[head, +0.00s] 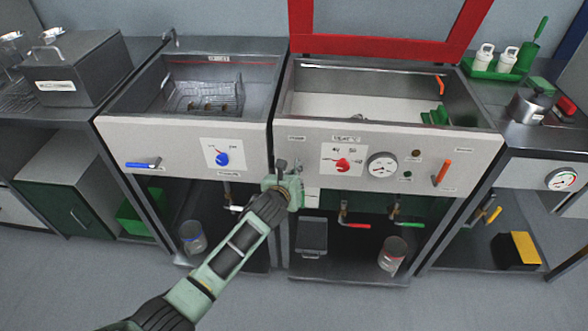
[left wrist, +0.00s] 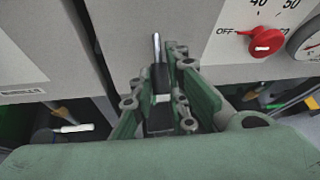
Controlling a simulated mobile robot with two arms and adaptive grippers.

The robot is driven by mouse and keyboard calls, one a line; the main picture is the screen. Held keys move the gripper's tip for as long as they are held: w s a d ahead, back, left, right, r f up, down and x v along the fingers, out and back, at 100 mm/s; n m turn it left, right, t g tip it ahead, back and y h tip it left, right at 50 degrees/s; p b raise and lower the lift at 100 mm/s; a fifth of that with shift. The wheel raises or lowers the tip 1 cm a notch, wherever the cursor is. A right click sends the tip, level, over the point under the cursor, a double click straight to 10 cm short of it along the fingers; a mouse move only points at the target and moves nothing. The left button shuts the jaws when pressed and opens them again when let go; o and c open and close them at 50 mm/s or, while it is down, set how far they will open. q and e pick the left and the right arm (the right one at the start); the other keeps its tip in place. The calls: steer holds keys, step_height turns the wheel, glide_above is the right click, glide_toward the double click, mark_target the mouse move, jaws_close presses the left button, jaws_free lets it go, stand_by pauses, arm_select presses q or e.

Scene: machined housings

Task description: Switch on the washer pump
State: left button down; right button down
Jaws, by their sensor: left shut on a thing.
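My left gripper (head: 284,170) is at the left end of the front panel of the right-hand sink. In the left wrist view my left gripper (left wrist: 160,88) has its green fingers closed around a small switch lever (left wrist: 156,48) with a bright metal end and a dark lower part. The lever's end sticks out past the fingertips. Its mount on the panel is mostly hidden by the fingers, and I cannot tell its on or off position. My right gripper is in neither view.
Right of the gripper is a red temperature knob (head: 343,165), also in the left wrist view (left wrist: 265,41), then a round gauge (head: 382,165) and an orange lever (head: 441,172). A blue knob (head: 222,159) is on the left sink. Red (head: 355,225) and green (head: 409,224) valve handles sit below.

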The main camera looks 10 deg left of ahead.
arm_select(q)
steer(key=shift+a+r+g+p, duration=0.15)
steer(key=shift+r+g+p, duration=0.55)
steer(key=shift+p, duration=1.55)
steer(key=shift+a+r+g+p, duration=0.15)
steer(key=shift+r+g+p, duration=0.5)
steer(key=shift+p, duration=1.55)
steer(key=shift+g+p, duration=0.55)
steer(key=shift+g, duration=0.4)
steer(key=shift+r+n+g, duration=0.25)
steer(key=shift+n+g, duration=0.05)
steer(key=shift+g, duration=0.3)
steer(key=c, duration=1.8)
jaws_free()
steer(key=shift+r, duration=0.1)
steer(key=shift+o, duration=0.2)
steer(key=shift+d, duration=0.15)
steer(key=shift+r, duration=0.1)
